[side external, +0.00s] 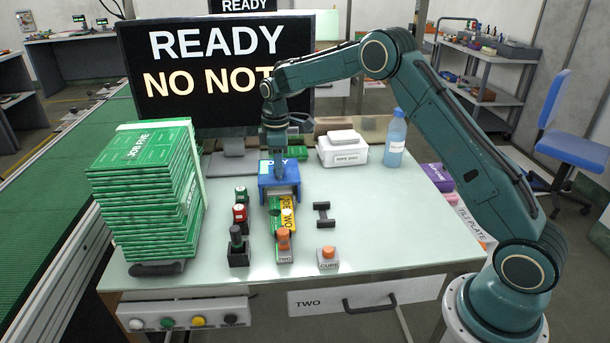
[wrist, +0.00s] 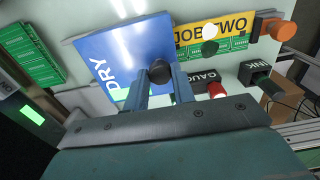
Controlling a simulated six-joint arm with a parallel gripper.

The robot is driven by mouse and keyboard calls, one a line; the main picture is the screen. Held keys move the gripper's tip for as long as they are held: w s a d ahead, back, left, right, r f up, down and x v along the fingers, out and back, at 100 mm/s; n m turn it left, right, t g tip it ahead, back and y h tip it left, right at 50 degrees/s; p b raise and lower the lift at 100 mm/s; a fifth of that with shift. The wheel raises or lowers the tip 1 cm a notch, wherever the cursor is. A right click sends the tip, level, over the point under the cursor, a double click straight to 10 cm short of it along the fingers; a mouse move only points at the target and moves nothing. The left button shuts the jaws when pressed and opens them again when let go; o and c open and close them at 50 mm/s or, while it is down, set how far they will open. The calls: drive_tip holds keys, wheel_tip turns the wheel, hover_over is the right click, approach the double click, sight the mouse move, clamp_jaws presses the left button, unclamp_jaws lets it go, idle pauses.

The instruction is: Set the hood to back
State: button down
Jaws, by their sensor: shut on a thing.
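The hood (side external: 279,184) is a blue box with an open front, at the middle of the table. In the wrist view the hood (wrist: 118,62) shows a white "DRY" label and a black knob (wrist: 160,72). My gripper (wrist: 162,86) is shut on that knob, with one finger on each side. In the side view my gripper (side external: 278,163) comes down onto the hood from above. The yellow and green JOB TWO board (side external: 284,217) lies just in front of the hood, and its back end meets the hood's opening. How far it reaches inside is hidden.
Behind are a white box (side external: 342,151), a blue bottle (side external: 395,140) and a monitor (side external: 190,80).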

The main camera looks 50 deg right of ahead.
drive_tip(key=shift+w+d, duration=2.05)
drive_tip(key=shift+d, duration=0.05)
drive_tip(key=shift+w+d+r, duration=0.1)
drive_tip(key=c, duration=1.2)
unclamp_jaws()
drive_tip(key=shift+o, duration=0.2)
drive_tip(key=shift+r, duration=0.15)
wheel_tip(320, 180, up, 13)
drive_tip(key=shift+r, duration=0.2)
